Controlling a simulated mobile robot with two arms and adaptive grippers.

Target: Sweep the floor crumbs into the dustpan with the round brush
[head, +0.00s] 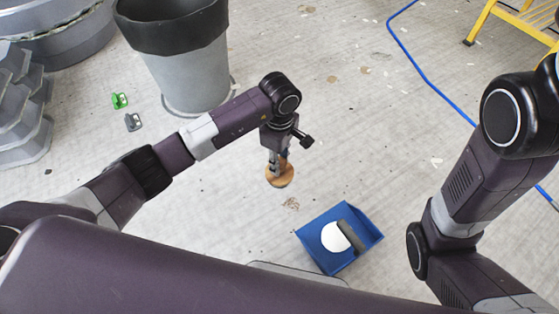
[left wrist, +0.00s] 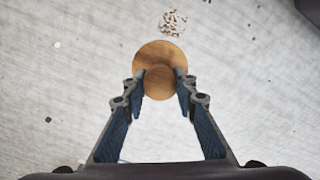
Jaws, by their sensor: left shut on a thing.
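My left gripper (head: 275,160) points down and is shut on the round brush (head: 280,175), which has a round tan wooden top. In the left wrist view the fingers (left wrist: 160,88) grip the brush (left wrist: 160,55) from both sides. Its bristles are hidden; I cannot tell whether it touches the floor. A small patch of brown crumbs (head: 291,204) lies on the floor between the brush and the dustpan; it also shows just beyond the brush in the left wrist view (left wrist: 173,23). The blue dustpan (head: 321,222) lies to the right, with a white disc and a dark grey bar on it. My right gripper is out of view.
A grey bin (head: 187,80) with a black liner stands behind my left arm. A green clip (head: 120,100) and a grey one (head: 133,122) lie left of it. Grey moulds (head: 22,125) stand at the left. A blue hose (head: 425,75) and yellow steps (head: 510,20) are at the right.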

